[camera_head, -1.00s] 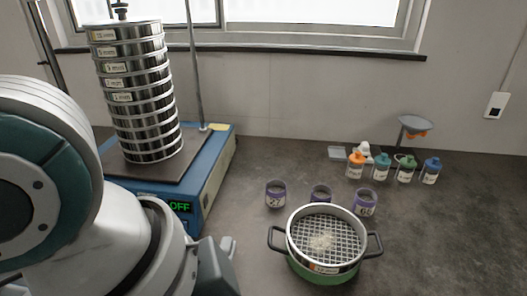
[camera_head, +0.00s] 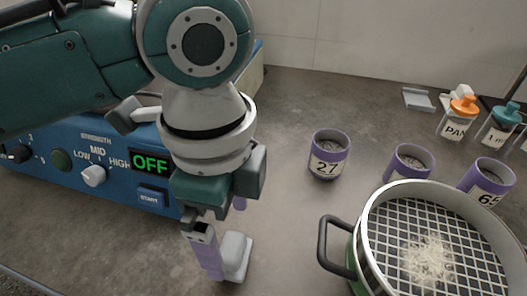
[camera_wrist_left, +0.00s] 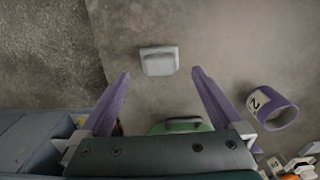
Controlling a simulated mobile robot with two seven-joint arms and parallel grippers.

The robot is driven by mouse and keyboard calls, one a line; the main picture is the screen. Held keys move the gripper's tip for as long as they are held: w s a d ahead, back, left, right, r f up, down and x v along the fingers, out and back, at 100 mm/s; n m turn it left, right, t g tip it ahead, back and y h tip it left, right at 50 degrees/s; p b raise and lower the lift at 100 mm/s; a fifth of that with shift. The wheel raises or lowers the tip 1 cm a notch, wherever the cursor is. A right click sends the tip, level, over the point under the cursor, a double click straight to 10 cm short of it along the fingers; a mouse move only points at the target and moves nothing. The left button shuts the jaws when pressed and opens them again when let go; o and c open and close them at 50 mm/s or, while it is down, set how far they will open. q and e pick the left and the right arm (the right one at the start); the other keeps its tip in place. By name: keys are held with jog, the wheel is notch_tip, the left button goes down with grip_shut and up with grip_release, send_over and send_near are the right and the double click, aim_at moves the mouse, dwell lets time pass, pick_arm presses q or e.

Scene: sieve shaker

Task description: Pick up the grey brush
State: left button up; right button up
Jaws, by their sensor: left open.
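The grey brush (camera_head: 236,257) is a small light grey block on the dark worktop, beside the fingers of my left gripper (camera_head: 226,243). In the left wrist view the brush (camera_wrist_left: 159,61) lies just beyond the two purple fingertips, centred between them. My left gripper (camera_wrist_left: 160,72) is open, with nothing between its fingers. I cannot tell its exact height above the worktop. My right gripper is in neither view.
The blue shaker base (camera_head: 120,165) with its OFF display stands at left, behind my arm. A sieve (camera_head: 440,235) on a green pan (camera_head: 357,270) stands at right, its handle near. Purple-rimmed cups (camera_head: 329,155) and capped bottles (camera_head: 458,118) stand behind.

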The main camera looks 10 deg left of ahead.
aim_at(231, 246)
pick_arm(q)
notch_tip(231, 246, down, 6)
jog(key=shift+r+b, duration=0.2)
jog(key=shift+b, duration=0.45)
jog(key=c, duration=1.3)
jog(key=shift+r, duration=0.15)
notch_tip(231, 246, up, 20)
jog(key=p, duration=0.5)
